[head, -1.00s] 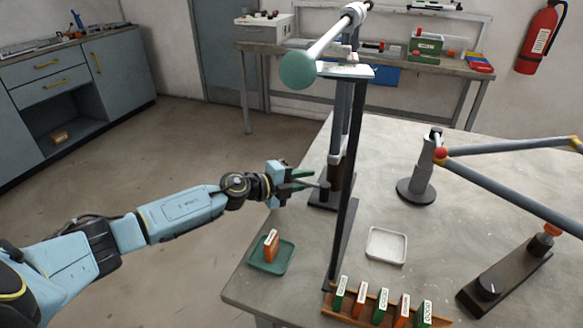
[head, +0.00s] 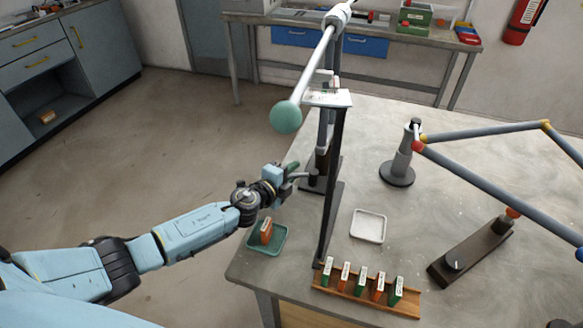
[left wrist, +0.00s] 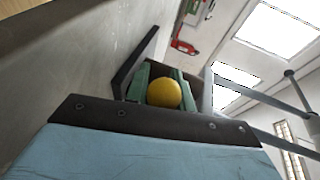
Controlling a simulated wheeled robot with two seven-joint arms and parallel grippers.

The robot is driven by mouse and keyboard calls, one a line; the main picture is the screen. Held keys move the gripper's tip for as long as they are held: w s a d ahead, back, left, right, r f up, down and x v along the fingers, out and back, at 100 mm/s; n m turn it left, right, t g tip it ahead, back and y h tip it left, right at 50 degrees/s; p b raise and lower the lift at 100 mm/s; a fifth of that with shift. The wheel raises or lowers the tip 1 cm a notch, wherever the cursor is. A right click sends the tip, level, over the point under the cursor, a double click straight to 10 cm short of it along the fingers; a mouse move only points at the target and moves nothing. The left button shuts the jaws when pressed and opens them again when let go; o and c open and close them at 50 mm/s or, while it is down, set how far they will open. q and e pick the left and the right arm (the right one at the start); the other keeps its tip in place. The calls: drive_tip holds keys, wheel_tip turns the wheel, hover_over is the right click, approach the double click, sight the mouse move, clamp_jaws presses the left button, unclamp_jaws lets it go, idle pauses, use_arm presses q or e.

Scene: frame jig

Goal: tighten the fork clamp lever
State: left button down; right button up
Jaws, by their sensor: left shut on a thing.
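My left gripper (head: 291,171) is beside the dark foot of the grey fork post (head: 321,162), at the table's left edge. A short grey lever (head: 304,175) runs from the post's foot to the fingers. In the left wrist view my green fingers (left wrist: 160,80) are shut around a round yellow knob (left wrist: 165,94), seen end-on between them. The knob looks like the lever's end, but the join is hidden. How tight the clamp is cannot be told. My right gripper is not in view.
A black upright (head: 333,190) stands close to the gripper, with a green ball handle (head: 286,117) above. A green tray (head: 280,238) with an orange block, a white tray (head: 368,226) and a block rack (head: 410,298) are nearby. Grey tubes (head: 480,190) cross the right side.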

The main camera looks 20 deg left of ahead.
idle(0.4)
use_arm(q)
drive_tip(key=c, duration=1.5)
unclamp_jaws()
drive_tip(key=shift+a, duration=0.1)
drive_tip(key=shift+s, duration=0.1)
drive_tip(key=p+v, duration=0.1)
drive_tip(key=v, duration=1.2)
drive_tip(key=shift+s+r, duration=0.1)
drive_tip(key=shift+r, duration=0.05)
